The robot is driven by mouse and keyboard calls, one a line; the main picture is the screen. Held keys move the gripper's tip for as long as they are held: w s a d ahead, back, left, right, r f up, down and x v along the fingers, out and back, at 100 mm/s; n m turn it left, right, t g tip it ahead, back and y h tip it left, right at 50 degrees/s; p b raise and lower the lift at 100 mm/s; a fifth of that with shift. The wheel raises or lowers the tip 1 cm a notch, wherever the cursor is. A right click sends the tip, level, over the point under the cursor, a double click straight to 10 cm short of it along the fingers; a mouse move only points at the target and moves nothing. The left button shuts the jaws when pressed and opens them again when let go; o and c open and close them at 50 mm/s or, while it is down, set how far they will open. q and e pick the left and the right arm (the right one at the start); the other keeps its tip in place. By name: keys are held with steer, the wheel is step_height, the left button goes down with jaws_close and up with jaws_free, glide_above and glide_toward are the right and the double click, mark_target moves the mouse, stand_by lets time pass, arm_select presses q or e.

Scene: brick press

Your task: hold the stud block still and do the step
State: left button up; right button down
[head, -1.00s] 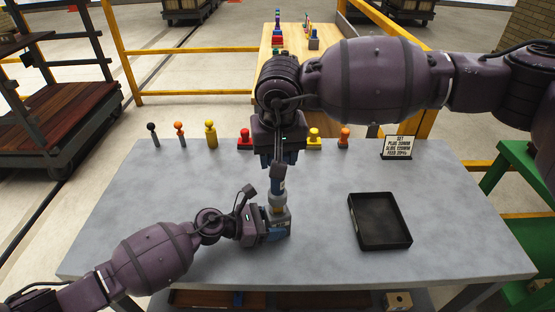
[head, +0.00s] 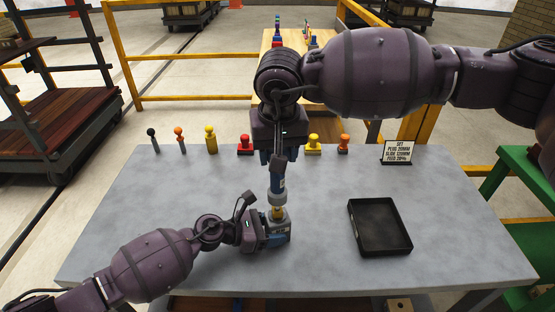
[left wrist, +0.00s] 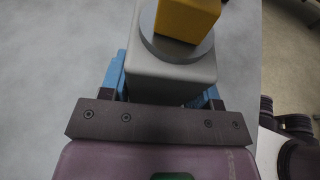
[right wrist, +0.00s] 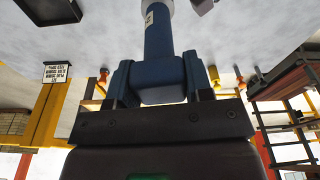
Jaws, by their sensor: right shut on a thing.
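The grey stud block (head: 281,226) stands on the grey table. In the left wrist view it is a pale block (left wrist: 172,78) with a round grey collar and a yellow square stud (left wrist: 188,18) on top. My left gripper (head: 268,234) is shut on it, with blue fingers on both sides. My right gripper (head: 279,157) is above, shut on a blue upright tool (head: 278,183) with a grey ring-shaped lower end. That end is just over the yellow stud; whether they touch I cannot tell. The tool also fills the middle of the right wrist view (right wrist: 162,50).
An empty black tray (head: 380,229) lies at right on the table. A sign (head: 397,152) stands at the back right. Along the back edge stand a yellow peg (head: 211,139), a red stamp-like piece (head: 245,146) and several others. The table's left and front right are clear.

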arm_select(q)
steer(key=o, duration=0.5)
steer(key=v, duration=1.2)
steer(key=shift+s, duration=0.1)
